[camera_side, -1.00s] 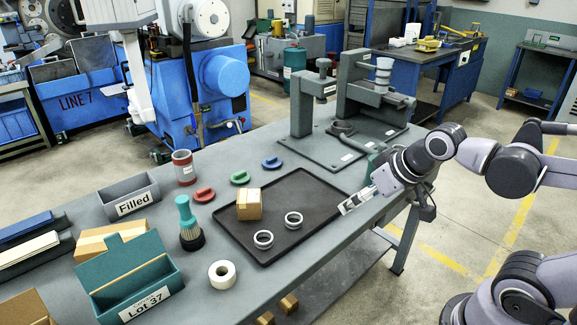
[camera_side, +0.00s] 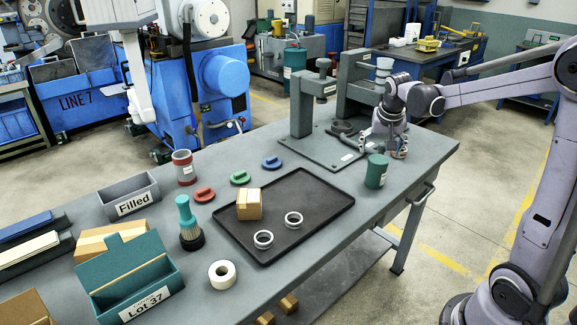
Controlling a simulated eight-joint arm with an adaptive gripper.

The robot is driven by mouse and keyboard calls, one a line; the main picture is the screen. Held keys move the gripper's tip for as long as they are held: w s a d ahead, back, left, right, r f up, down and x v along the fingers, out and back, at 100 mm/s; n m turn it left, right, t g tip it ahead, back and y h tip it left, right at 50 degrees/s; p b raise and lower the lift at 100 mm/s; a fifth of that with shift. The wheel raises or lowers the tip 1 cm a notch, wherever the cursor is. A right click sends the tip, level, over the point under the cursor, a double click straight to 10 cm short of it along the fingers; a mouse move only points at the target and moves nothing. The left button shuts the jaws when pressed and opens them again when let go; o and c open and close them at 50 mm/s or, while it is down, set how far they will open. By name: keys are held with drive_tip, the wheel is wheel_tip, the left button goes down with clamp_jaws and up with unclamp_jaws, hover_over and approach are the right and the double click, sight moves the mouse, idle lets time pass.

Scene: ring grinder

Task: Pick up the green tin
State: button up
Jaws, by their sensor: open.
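The green tin (camera_side: 376,171) stands upright on the bench near its right front edge, to the right of the black tray. It has a white label on its side. My gripper (camera_side: 398,153) is open, pointing down, above and behind the tin, a little to its right. The gripper is apart from the tin and looks empty. Its fingertips are small and partly blurred against the fixture and bench.
The black tray (camera_side: 325,207) holds a cardboard box (camera_side: 249,204) and two pale rings (camera_side: 293,219). The bench's right end (camera_side: 430,150) is clear.

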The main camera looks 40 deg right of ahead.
sight(377, 160)
drive_tip(key=x, duration=0.5)
drive_tip(key=shift+s+x, duration=0.2)
drive_tip(key=shift+x, duration=0.7)
drive_tip(key=shift+s+x, duration=0.15)
drive_tip(key=shift+x, duration=0.7)
drive_tip(key=shift+s+x, duration=0.2)
drive_tip(key=shift+x, duration=0.7)
drive_tip(key=shift+f, duration=0.15)
drive_tip(key=c, duration=1.4)
